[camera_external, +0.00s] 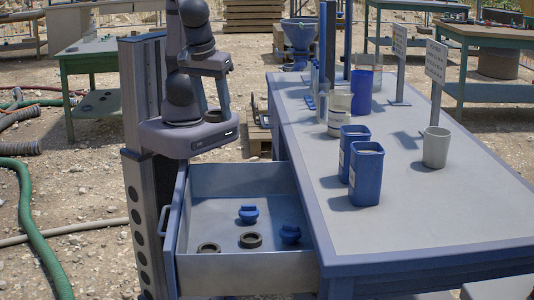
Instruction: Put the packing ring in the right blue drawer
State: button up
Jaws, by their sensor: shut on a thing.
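My gripper (218,106) hangs low in front of my arm's base, to the left of the table and above the back of the open drawer as seen here. It is shut on a small dark brownish packing ring (212,116). The fingers are small and partly merge with the arm behind them. The drawer (245,273) is pulled out from the blue-framed table, with a grey inside and a blue front with a handle on the left. Inside lie two dark rings (250,240) (208,248) and two blue caps (248,214) (290,233).
The grey tabletop (430,215) carries two blue containers (366,173) (353,150), a grey cup (436,147), a taller blue cylinder (362,92), a whitish jar (339,110) and two sign stands (436,62). The drawer's back left floor is clear. Hoses (40,225) lie on the ground.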

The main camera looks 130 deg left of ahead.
send_over(222, 232)
jog(key=d, duration=0.1)
notch_tip(222, 232, down, 22)
jog(key=shift+w+d+f+b, duration=0.1)
jog(key=shift+f+b, duration=0.25)
jog(key=shift+f, duration=4.8)
jog(key=shift+f+b, duration=0.2)
jog(key=shift+b, duration=0.1)
jog(key=o, duration=1)
jog(key=shift+r, duration=0.15)
